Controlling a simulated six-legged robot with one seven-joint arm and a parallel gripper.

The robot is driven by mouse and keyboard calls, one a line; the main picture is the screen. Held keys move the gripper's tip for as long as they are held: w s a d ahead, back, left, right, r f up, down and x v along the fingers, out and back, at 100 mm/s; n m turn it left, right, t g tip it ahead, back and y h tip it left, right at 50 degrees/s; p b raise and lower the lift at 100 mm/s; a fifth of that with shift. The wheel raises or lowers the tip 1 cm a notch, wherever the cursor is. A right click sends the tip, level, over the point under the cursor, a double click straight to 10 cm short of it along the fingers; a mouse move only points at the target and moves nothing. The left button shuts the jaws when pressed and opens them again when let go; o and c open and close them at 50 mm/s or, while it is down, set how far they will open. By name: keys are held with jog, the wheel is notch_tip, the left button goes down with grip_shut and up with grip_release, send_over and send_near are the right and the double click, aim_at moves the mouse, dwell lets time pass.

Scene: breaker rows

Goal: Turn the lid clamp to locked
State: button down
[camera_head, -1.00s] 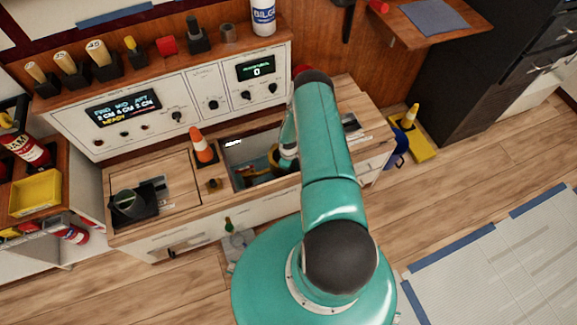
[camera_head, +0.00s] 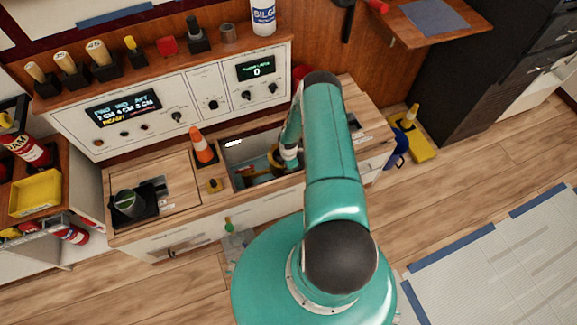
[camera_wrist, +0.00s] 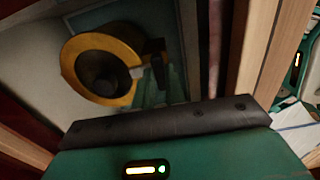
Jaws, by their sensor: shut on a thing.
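A round yellow housing with a dark centre (camera_wrist: 102,78) sits inside the open well in the wrist view. A small dark upright piece at its right edge, apparently the lid clamp (camera_wrist: 155,50), is at my fingertips. My gripper (camera_wrist: 150,72) is shut on this piece, though the fingers are partly hidden in shadow. In the head view my gripper (camera_head: 277,158) reaches down into the well beside the yellow housing (camera_head: 256,174), which is partly hidden. The clamp's lock position cannot be read.
The open well (camera_head: 228,168) has wooden edges close around my wrist. A dark holder with a green-topped cylinder (camera_head: 130,205) is farther left. A control panel (camera_head: 205,95) rises behind.

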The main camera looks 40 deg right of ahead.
dwell(0.5)
jog(key=c, duration=1.4)
grip_release()
jog(key=shift+c, duration=0.2)
notch_tip(320, 180, up, 14)
